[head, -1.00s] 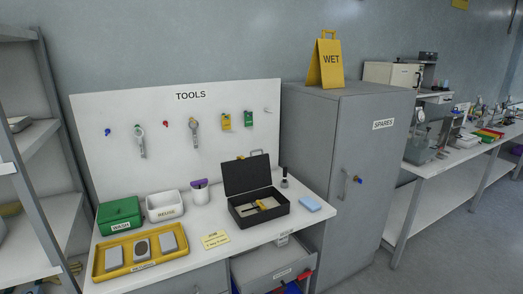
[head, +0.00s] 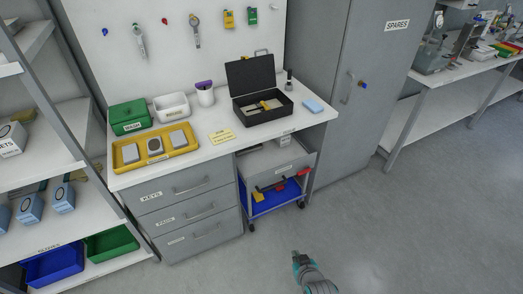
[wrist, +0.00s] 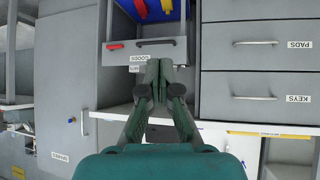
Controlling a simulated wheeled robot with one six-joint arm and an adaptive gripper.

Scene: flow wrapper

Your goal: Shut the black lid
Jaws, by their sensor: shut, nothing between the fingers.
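The black lid (head: 251,76) stands raised at the back of an open black box (head: 264,115) on the white bench in the head view. The box holds a few small items, one of them yellow. My gripper (head: 295,257) is low in the head view, in front of the bench and well apart from the box. In the wrist view my gripper (wrist: 158,66) has its fingers together with nothing between them. I cannot make out the black lid in the wrist view.
A blue block (head: 313,106) lies right of the box, and a dark upright item (head: 289,80) stands behind it. A pen cup (head: 205,95) and yellow note (head: 222,136) are to the left. The open floor (head: 400,230) at right is clear.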

